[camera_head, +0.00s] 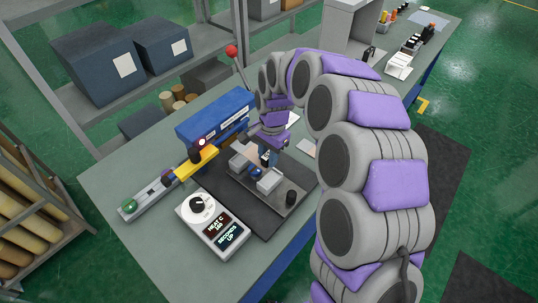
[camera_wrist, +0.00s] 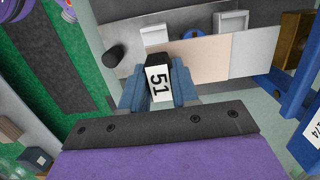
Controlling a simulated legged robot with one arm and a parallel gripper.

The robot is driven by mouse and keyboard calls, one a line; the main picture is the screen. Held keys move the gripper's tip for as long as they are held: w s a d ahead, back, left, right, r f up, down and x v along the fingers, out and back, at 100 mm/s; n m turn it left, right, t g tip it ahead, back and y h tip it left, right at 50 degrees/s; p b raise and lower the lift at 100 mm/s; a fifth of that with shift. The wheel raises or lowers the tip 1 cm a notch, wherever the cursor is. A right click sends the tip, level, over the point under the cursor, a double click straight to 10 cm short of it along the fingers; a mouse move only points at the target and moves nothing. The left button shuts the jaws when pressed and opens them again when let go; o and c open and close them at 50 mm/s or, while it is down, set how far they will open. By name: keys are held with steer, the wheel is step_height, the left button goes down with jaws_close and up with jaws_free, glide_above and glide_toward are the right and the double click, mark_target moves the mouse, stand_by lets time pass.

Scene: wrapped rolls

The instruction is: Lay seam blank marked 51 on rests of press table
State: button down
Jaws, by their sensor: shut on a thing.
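My gripper (camera_wrist: 157,88) is shut on a black block with a white label reading 51, the marked part of the seam blank (camera_wrist: 157,80). A flat tan sheet (camera_wrist: 195,58) overlapping a grey sheet (camera_wrist: 255,50) runs right from behind the block. They look like part of the blank, but the join is hidden. In the head view my gripper (camera_head: 267,155) is low over the press table (camera_head: 285,203). Two pale rests, the left (camera_head: 240,161) and the right (camera_head: 269,181), stand on it beside a blue round part (camera_head: 256,173). I cannot tell whether the blank touches the rests.
A white control box (camera_head: 212,224) with a dial and displays stands in front. A yellow arm (camera_head: 197,163) on a rail lies left. A blue housing (camera_head: 215,118) and a red-knobbed lever (camera_head: 232,51) stand behind. A black knob (camera_head: 291,198) sits at the press table's right corner.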

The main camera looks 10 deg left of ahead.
steer(key=shift+d+r+p, duration=0.1)
steer(key=shift+d+p, duration=0.05)
steer(key=shift+p, duration=0.25)
glide_above(268, 179)
steer(key=shift+w+d+f, duration=0.1)
steer(key=shift+w+f, duration=0.05)
steer(key=shift+f, duration=1.15)
steer(key=shift+w+f, duration=0.15)
steer(key=shift+f, duration=1.15)
steer(key=shift+p, duration=0.4)
steer(key=shift+s+f, duration=0.1)
steer(key=shift+f, duration=0.1)
steer(key=shift+f, duration=1.2)
steer(key=c, duration=0.8)
jaws_free()
